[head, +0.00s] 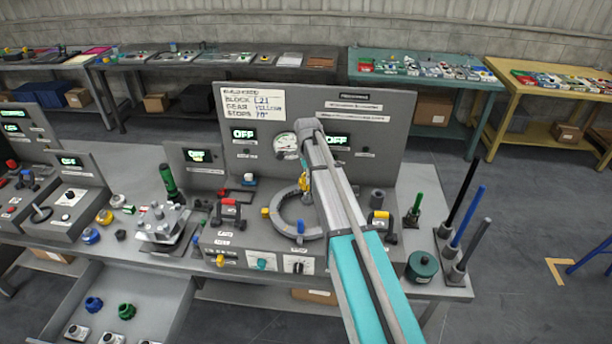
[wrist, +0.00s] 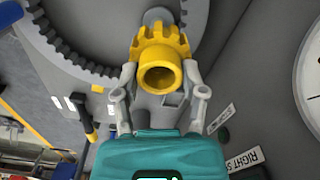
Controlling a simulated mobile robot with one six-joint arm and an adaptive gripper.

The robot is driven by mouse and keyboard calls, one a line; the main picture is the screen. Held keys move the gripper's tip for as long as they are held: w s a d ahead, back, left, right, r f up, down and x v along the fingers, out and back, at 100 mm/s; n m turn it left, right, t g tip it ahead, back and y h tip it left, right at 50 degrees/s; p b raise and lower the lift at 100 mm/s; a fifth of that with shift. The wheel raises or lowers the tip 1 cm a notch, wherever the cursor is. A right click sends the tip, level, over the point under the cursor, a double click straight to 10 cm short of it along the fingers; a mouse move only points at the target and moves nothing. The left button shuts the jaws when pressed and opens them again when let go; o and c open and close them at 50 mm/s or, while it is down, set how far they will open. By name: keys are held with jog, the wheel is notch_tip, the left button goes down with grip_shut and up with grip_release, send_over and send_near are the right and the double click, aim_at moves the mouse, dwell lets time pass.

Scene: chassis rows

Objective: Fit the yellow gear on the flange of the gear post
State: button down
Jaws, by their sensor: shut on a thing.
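In the wrist view, my gripper (wrist: 160,82) is shut on the yellow gear (wrist: 162,48), one finger on each side of its hub. The gear's round bore faces my camera and its teeth are on the far side. A grey round post end (wrist: 158,15) shows just beyond the gear, partly covered by it. I cannot tell whether the gear is on the post or its flange, or apart from it.
A big grey toothed ring (wrist: 62,42) lies beside the gear in the wrist view. In the head view, the grey ring (head: 270,205) carries coloured stops. A label board (head: 253,104) names a yellow gear. Upright rods (head: 462,225) stand at the right, and a green handle (head: 168,180) at the left.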

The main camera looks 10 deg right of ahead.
aim_at(308, 189)
jog(key=shift+f+b, duration=0.85)
jog(key=shift+f, duration=0.25)
jog(key=shift+s+f+b, duration=0.1)
jog(key=shift+f+b, duration=2.1)
dwell(1.1)
jog(key=shift+c, duration=0.4)
grip_release()
jog(key=shift+r, duration=0.15)
